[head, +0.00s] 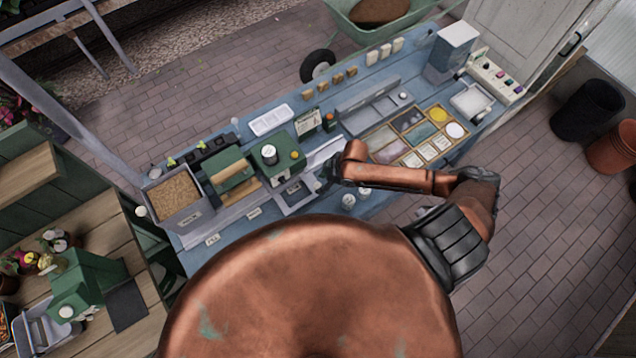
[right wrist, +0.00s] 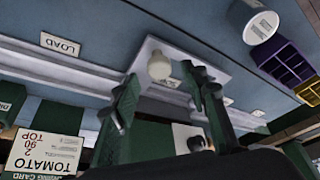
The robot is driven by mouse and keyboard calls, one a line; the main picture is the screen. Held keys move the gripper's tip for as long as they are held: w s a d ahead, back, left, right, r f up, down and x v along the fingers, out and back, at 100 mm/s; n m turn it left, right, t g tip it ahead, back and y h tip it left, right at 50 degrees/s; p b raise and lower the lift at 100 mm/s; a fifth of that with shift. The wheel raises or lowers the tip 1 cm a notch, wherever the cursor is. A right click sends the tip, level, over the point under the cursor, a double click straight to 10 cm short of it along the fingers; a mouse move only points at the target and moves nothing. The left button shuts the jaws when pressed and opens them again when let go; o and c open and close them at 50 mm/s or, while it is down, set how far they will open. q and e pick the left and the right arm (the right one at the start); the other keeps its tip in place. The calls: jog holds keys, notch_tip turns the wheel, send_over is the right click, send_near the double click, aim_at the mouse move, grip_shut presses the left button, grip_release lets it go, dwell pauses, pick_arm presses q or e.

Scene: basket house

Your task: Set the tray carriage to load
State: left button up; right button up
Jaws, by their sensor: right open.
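My right gripper (head: 328,174) reaches over the blue bench by the green machine in the head view. In the right wrist view it is open (right wrist: 160,76). A round cream knob (right wrist: 159,64) shows between its fingertips, and no grip on it is visible. The knob stands by a pale grey rail or plate (right wrist: 208,70), apparently part of the tray carriage; the fingers hide some of it. A LOAD label (right wrist: 60,44) lies on the blue surface left of the knob. My left gripper is not in view.
A soil-filled hopper (head: 190,219) and a green machine (head: 277,160) stand close by on the bench. A TOMATO card (right wrist: 45,150) and a white cup (right wrist: 262,25) are near the gripper. Framed trays (head: 410,163) lie to the right.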

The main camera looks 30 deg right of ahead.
aim_at(318, 185)
jog(key=shift+x, duration=1.25)
jog(key=shift+w+a+f, duration=0.15)
jog(key=shift+w+f, duration=0.05)
jog(key=shift+f, duration=0.15)
jog(key=c, duration=0.7)
grip_shut()
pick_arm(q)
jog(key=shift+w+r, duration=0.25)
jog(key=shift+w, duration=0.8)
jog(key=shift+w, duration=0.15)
